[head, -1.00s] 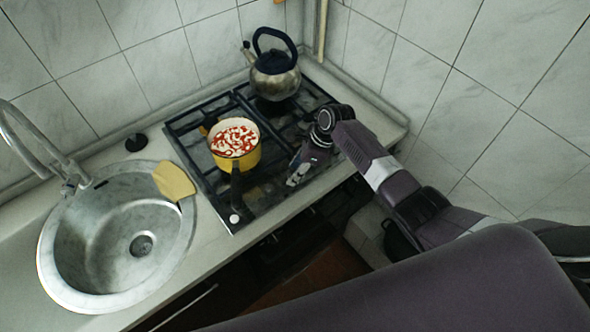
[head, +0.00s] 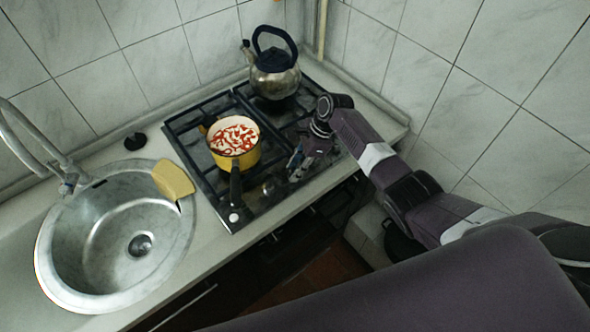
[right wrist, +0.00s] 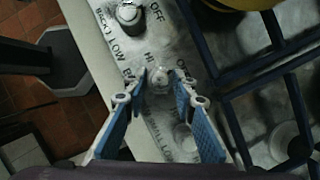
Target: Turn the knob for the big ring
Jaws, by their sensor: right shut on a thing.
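The stove (head: 178,128) has a pale worn control strip (right wrist: 208,165) with knobs and printed labels. My right gripper (right wrist: 160,76) is shut on a small pale knob (right wrist: 160,80), one finger on each side of it. Near it I can read "HI", and lower down "SMALL" and "LOW". Another knob (right wrist: 128,13) stands further up the strip beside "OFF". I cannot tell which ring the held knob serves. In the head view my right gripper (head: 294,166) is at the stove's front right, and its fingertips are hard to make out. My left gripper is out of view.
A steel kettle (head: 275,80) is at the back. A sink (head: 60,265) and yellow cloth (head: 173,180) are left. A tiled wall is right.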

